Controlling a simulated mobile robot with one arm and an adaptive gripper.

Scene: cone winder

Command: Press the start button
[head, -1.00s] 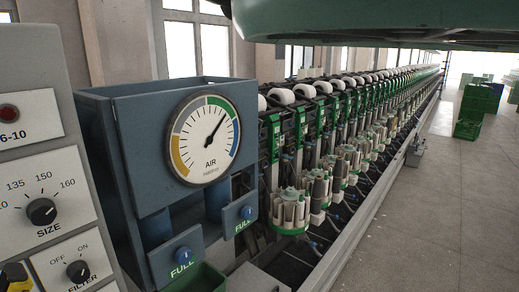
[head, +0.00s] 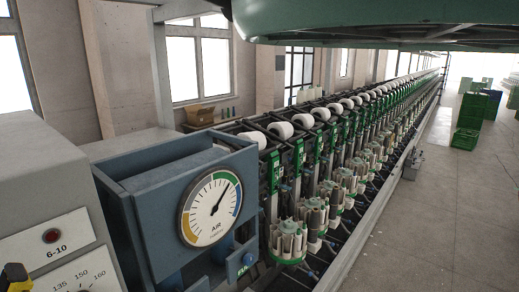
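No button marked start can be made out in the head view. A grey control panel (head: 30,252) stands at the left, cut by the frame's left and lower edges. It carries a round red button or lamp (head: 52,236) above the mark 6-10, and part of a numbered dial scale below. No contact with the panel is visible.
A blue housing with a round AIR gauge (head: 211,208) stands right of the panel, with a blue knob (head: 248,259) beside it. The winder's row of spindles (head: 330,190) runs back rightwards. Floor is clear at right; green crates (head: 470,118) stand far off. A green body (head: 380,20) spans the top.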

